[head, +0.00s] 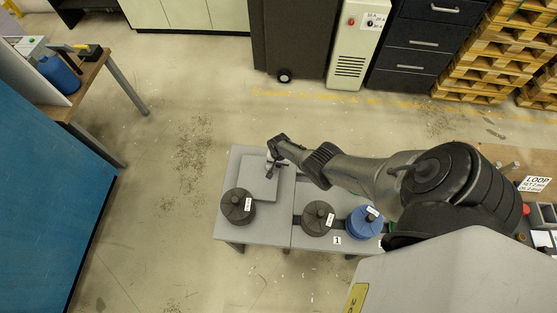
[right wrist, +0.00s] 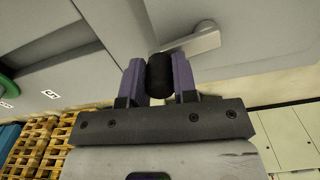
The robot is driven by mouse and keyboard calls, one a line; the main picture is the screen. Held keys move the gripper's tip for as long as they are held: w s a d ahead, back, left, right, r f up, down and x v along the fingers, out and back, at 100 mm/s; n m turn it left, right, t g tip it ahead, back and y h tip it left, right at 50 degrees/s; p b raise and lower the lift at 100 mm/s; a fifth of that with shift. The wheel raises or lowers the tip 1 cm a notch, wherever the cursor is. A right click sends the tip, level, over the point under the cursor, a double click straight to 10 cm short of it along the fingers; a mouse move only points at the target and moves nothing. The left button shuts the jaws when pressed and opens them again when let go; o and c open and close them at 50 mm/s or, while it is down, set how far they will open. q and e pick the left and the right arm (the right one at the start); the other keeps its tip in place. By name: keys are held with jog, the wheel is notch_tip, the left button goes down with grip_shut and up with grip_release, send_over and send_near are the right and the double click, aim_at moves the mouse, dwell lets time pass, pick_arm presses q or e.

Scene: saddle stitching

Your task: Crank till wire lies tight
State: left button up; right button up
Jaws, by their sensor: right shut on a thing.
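My right gripper (right wrist: 159,72) is shut on a black crank knob (right wrist: 160,82), with one purple finger on each side of it. A light grey crank arm (right wrist: 200,42) runs from the knob up to the grey machine face. In the head view my right arm reaches left, and its end is over the grey machine top (head: 256,181). Dark spools (head: 238,207) and (head: 318,218) and a blue spool (head: 364,223) stand on the grey bench. I cannot make out the wire. My left gripper is not in view.
The grey bench (head: 265,238) stands on open concrete floor. A blue panel (head: 50,190) and a wooden table are at the left. A dark cabinet, a white unit (head: 352,45), drawers and stacked pallets (head: 495,55) line the back. A sign marked LOOP (head: 535,184) is at the right.

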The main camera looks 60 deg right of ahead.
jog(key=shift+s+a+m, duration=0.15)
jog(key=shift+a+m, duration=0.2)
jog(key=shift+m, duration=0.45)
jog(key=o, duration=0.9)
